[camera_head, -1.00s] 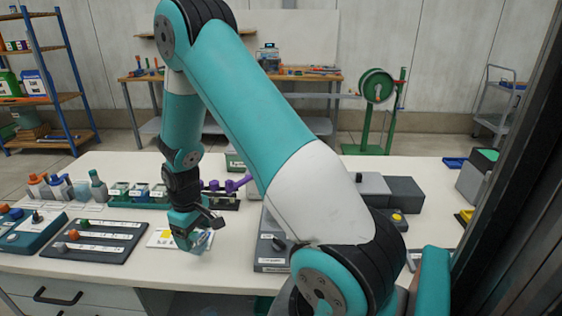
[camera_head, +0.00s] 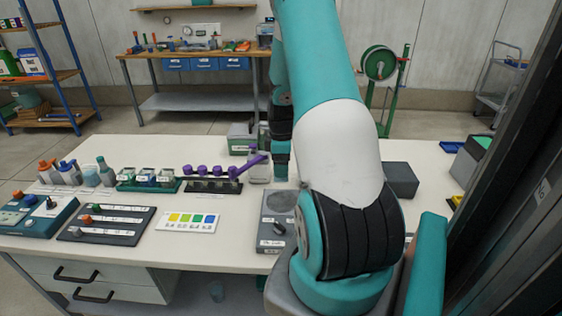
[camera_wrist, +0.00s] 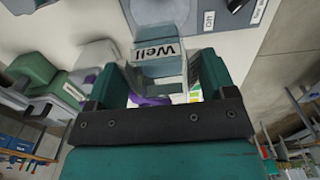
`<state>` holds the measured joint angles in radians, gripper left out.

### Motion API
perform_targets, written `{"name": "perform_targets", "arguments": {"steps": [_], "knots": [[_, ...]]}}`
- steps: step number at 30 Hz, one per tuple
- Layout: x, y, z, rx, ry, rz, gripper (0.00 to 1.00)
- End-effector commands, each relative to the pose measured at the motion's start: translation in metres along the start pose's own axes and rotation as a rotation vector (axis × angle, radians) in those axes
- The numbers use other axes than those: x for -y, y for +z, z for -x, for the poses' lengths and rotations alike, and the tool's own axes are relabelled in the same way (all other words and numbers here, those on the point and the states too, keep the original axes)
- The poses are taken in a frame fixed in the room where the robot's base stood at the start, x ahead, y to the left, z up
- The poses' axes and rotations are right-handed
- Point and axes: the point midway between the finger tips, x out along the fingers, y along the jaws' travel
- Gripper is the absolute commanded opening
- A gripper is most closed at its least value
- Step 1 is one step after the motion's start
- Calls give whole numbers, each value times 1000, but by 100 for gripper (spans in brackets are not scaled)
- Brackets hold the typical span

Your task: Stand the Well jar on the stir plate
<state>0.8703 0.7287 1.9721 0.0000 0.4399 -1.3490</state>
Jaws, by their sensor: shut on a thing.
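The Well jar (camera_wrist: 160,68), pale with a white label reading "Well", is between the fingers of my gripper (camera_wrist: 163,92) in the wrist view. My gripper is shut on it. In the head view my gripper (camera_head: 282,172) hangs beyond the stir plate, and I cannot make out the jar there. The stir plate (camera_head: 267,232) is a grey box with a round top disc and a dark knob at its front. My arm covers its right side.
A purple-capped rack (camera_head: 212,186) and a pale bottle (camera_head: 259,168) stand left of my gripper. A white colour card (camera_head: 188,221) lies left of the stir plate. The bench front between card and plate is clear.

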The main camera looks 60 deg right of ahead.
Motion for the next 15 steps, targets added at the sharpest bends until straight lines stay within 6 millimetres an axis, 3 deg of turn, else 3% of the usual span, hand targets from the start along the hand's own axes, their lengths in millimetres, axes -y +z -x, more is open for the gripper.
{"name": "perform_targets", "arguments": {"steps": [15], "knots": [[0,0,-58,0,-1,-1,51]]}}
